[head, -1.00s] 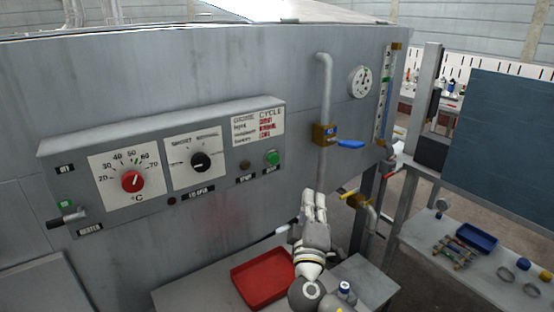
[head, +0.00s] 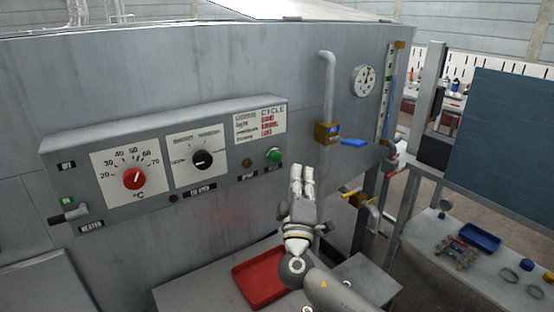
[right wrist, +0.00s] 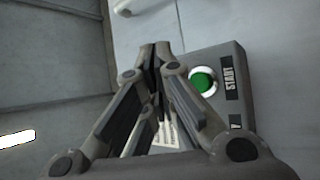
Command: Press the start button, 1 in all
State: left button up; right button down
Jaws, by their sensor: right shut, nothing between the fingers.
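The green start button (head: 274,155) sits at the right end of the grey control panel (head: 222,125). In the right wrist view the round green button (right wrist: 202,81) has a pale ring, with a START label (right wrist: 230,78) beside it. My right gripper (head: 302,170) is shut and empty, its fingers pointing up, a little right of and below the button in the head view. In the right wrist view its closed fingertips (right wrist: 155,50) are to the left of the button, apart from it in the picture. My left gripper is not in view.
The panel also carries a red temperature knob (head: 134,179), a black knob (head: 202,160) and a lever (head: 68,216). A blue-handled valve (head: 328,133) is on the pipe at right. A red tray (head: 262,276) lies on the table below.

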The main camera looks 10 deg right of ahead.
aim_at(276, 157)
jog(key=w+b, duration=0.1)
jog(key=w+a+b, duration=0.1)
jog(key=w, duration=0.1)
jog(key=w+b, duration=0.1)
jog(key=w, duration=0.1)
jog(key=shift+a, duration=0.4)
dwell(1.1)
jog(key=shift+w+a+b, duration=0.15)
jog(key=shift+w+b, duration=0.25)
jog(key=shift+b, duration=0.25)
